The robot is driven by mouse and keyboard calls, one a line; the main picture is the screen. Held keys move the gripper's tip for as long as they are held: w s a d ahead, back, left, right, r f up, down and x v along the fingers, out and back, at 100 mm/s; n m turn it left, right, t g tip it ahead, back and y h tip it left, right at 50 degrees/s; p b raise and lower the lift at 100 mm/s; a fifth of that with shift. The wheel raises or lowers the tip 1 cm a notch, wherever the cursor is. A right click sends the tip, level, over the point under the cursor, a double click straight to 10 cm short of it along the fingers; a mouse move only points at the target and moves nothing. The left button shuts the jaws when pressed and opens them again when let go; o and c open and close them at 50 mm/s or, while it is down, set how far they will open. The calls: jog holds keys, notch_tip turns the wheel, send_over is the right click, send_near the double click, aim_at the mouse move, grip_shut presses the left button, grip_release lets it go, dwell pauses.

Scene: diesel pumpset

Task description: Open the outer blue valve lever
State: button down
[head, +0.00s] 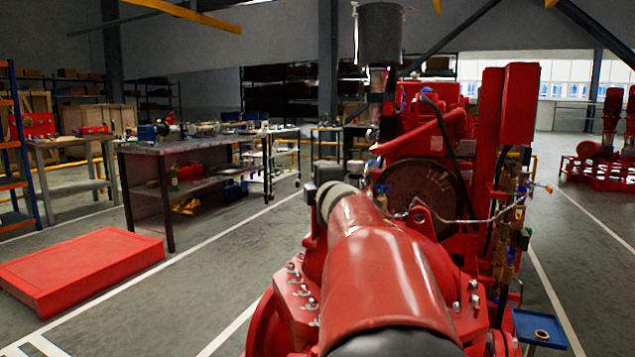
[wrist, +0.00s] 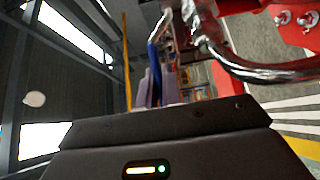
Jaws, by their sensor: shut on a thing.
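In the wrist view, a narrow blue lever (wrist: 153,58) stands upright in the picture, just beyond the dark body of my gripper. The pale grey fingers of my gripper (wrist: 155,88) are close together on either side of it, and the lever appears held between them. The fingers are small and partly hidden by the gripper body, so the exact contact does not show. In the head view, I cannot clearly make out the fingers or the held lever.
A shiny curved metal pipe (wrist: 250,70) and red bolted metal lie close at the right in the wrist view. In the head view, the red engine (head: 430,150) stands ahead. A workbench (head: 170,150) and a low red platform (head: 80,268) are at left, with open floor between.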

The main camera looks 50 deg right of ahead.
dwell(0.3)
jog(key=c, duration=1.6)
grip_release()
jog(key=shift+o, duration=0.2)
jog(key=v, duration=0.7)
jog(key=shift+s+a, duration=0.2)
jog(key=shift+s, duration=0.15)
